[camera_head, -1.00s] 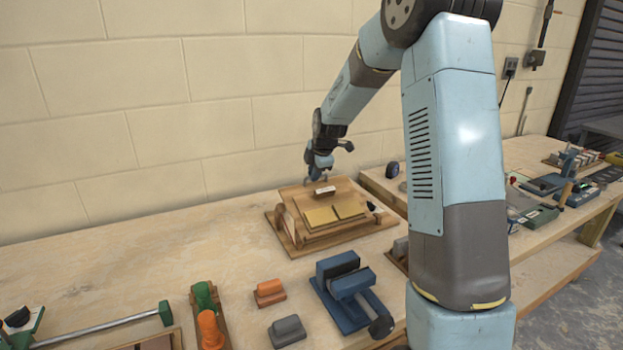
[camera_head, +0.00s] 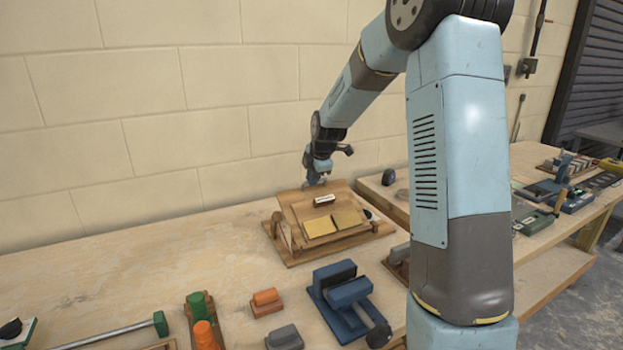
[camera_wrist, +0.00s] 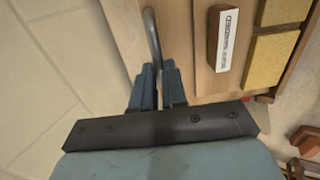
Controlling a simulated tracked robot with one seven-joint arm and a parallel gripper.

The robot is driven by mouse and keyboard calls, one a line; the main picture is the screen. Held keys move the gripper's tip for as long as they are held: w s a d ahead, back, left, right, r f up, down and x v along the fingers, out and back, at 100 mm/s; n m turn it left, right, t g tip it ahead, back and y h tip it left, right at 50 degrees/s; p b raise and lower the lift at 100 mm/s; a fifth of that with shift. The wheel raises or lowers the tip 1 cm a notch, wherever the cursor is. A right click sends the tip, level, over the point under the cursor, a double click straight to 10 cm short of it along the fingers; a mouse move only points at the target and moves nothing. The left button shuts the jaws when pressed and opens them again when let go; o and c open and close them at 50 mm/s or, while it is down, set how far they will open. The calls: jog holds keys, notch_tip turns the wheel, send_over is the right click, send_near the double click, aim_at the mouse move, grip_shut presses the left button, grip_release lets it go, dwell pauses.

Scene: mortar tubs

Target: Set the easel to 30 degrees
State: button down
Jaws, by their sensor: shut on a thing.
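The wooden easel (camera_head: 300,208) stands on a wooden base (camera_head: 345,252) on the bench, its board tilted up. It carries two yellow pads (camera_head: 333,222) and a small block with a white label (camera_head: 324,199), which also shows in the wrist view (camera_wrist: 226,40). My gripper (camera_head: 316,181) is at the top back edge of the board. In the wrist view my gripper (camera_wrist: 156,88) is shut on a curved grey metal handle (camera_wrist: 152,38) at the board's edge. The easel's angle scale cannot be read.
A blue vice-like tool (camera_head: 347,300), an orange block (camera_head: 266,302) and a grey block (camera_head: 284,338) lie in front of the easel. The block wall (camera_head: 150,150) is close behind. The bench left of the easel is clear.

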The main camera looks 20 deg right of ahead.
jog(key=c, duration=1.2)
grip_release()
jog(key=shift+s+d+f, duration=0.2)
jog(key=shift+s+f, duration=0.25)
jog(key=shift+f, duration=0.05)
jog(key=shift+o, duration=0.2)
jog(key=shift+w+a+r, duration=0.1)
jog(key=shift+r, duration=0.05)
jog(key=shift+r, duration=0.15)
jog(key=v, duration=1.3)
jog(key=shift+r, duration=0.25)
